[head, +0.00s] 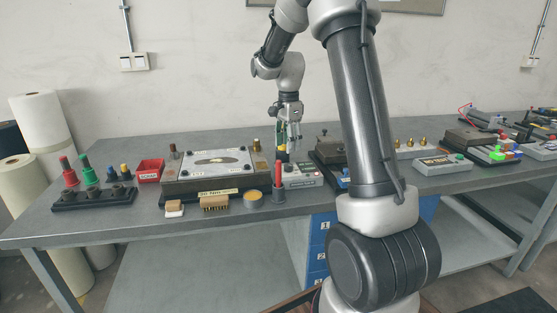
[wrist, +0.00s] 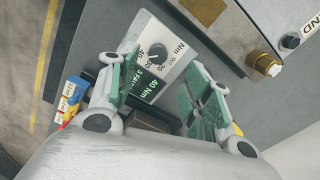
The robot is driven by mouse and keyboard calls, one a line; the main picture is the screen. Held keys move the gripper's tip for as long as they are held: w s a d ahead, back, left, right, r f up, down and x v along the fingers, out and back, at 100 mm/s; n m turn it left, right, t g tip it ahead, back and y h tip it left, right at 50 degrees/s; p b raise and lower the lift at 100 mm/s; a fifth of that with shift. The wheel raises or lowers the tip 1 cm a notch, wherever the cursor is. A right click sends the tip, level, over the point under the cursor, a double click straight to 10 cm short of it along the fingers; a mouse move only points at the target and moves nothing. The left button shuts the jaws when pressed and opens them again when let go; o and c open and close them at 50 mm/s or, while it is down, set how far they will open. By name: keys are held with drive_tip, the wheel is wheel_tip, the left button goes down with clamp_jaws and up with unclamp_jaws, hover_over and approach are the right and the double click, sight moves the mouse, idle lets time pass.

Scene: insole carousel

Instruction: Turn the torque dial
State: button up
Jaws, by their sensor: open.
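The torque dial (wrist: 157,52) is a small dark round knob on a pale box (wrist: 180,59) marked with numbers and "Nm". A green display reading "40 Nm" is on the same box. In the head view the box (head: 304,175) sits on the bench just right of the insole fixture. My gripper (wrist: 164,72) is open and empty, its green-padded fingers pointing down at the box. The dial shows between and beyond the fingertips, closer to the left one. In the head view my gripper (head: 288,146) hangs above the back of the box.
A red-handled tool (head: 278,178) stands upright in front. A dark-topped block (head: 329,150) is close on the right. The bench front edge (head: 130,233) is mostly clear.

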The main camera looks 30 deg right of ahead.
sight(288, 165)
drive_tip(key=shift+s+f+m, duration=0.1)
drive_tip(key=shift+m, duration=0.7)
wheel_tip(288, 165, down, 8)
drive_tip(key=shift+r, duration=0.2)
drive_tip(key=c, duration=1)
